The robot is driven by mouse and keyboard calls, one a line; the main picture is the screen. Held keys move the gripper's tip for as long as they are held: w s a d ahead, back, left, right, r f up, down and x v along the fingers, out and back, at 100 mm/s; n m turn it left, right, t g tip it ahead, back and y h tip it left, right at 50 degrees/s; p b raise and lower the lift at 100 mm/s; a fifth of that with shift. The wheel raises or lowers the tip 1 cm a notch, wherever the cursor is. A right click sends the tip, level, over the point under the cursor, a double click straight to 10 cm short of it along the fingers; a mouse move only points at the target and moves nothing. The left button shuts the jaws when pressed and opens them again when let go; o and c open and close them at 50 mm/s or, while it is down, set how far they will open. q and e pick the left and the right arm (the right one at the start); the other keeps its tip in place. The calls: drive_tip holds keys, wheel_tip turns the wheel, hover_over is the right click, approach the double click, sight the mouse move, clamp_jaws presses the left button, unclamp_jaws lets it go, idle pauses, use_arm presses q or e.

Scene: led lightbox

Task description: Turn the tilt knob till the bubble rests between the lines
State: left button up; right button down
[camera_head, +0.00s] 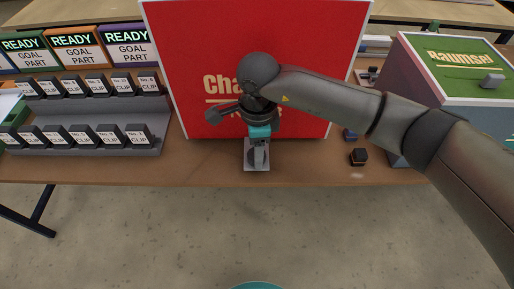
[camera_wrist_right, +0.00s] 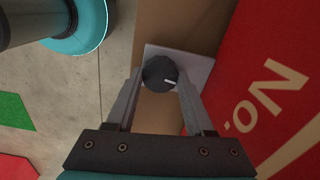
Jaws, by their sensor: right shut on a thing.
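The tilt knob (camera_wrist_right: 160,72) is a dark round dial with a white pointer mark, in the upper middle of the right wrist view. It sits on a light grey plate (camera_wrist_right: 198,66) at the table's front edge, and the plate also shows in the head view (camera_head: 257,168). My right gripper (camera_wrist_right: 159,77) has one finger on each side of the knob and is shut on it. In the head view the right gripper (camera_head: 258,148) points down over the plate. I see no bubble or lines in either view. My left gripper is not in view.
A large red panel (camera_head: 290,40) stands just behind the plate. A grey rack (camera_head: 85,143) of labelled black clips is at left. A small dark block (camera_head: 358,157) and a grey box with a green top (camera_head: 455,60) are at right. Bare table lies left of the plate.

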drive_tip(key=m, duration=0.2)
drive_tip(key=shift+d+m, duration=0.1)
drive_tip(key=shift+m, duration=0.3)
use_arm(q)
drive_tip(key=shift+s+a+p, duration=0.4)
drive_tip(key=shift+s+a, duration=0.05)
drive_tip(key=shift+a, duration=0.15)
use_arm(e)
drive_tip(key=shift+m, duration=1.6)
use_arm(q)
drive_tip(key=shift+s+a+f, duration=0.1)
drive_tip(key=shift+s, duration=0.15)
use_arm(e)
drive_tip(key=shift+s+f, duration=0.15)
drive_tip(key=shift+c, duration=1.4)
unclamp_jaws()
drive_tip(key=shift+r, duration=0.25)
